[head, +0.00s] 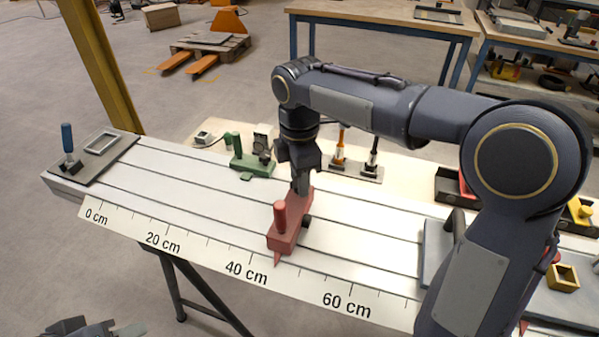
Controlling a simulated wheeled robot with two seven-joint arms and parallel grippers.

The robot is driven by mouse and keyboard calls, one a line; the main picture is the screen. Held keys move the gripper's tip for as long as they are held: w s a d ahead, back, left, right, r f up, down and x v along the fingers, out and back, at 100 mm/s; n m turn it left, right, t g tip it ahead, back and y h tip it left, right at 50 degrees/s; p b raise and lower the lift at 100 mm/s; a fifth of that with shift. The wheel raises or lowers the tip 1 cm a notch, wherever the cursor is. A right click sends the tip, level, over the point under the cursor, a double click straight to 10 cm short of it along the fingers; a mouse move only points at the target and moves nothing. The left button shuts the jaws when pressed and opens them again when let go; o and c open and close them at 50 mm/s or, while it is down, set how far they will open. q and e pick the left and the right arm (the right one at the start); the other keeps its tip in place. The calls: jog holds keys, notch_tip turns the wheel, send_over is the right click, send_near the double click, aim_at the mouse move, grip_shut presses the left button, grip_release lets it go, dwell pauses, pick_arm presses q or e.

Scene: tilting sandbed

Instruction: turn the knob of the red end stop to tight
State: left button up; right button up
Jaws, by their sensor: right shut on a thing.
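The red end stop (286,235) stands on the slotted pale bed near the 40 cm mark of the scale. It has an upright red post at its near end and a small dark round part low on its right side. My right gripper (301,187) points down at the far end of the stop and is shut on its knob, which the fingers mostly hide. I cannot read the knob's setting. Part of my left gripper (95,328) shows at the bottom left edge, away from the bed; its fingers are unclear.
A green stop (254,166) stands behind the bed, left of my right arm. A blue-handled piece (68,145) is at the bed's left end. The bed between is clear.

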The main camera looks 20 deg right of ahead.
jog(key=m+p, duration=0.2)
jog(key=m, duration=0.2)
jog(key=shift+r, duration=0.15)
jog(key=m+p, duration=0.2)
jog(key=m, duration=0.3)
jog(key=m+p, duration=0.1)
jog(key=m, duration=0.3)
jog(key=shift+m+p, duration=0.3)
jog(key=m+p, duration=0.1)
jog(key=m, duration=0.3)
jog(key=shift+m, duration=0.3)
jog(key=o, duration=1)
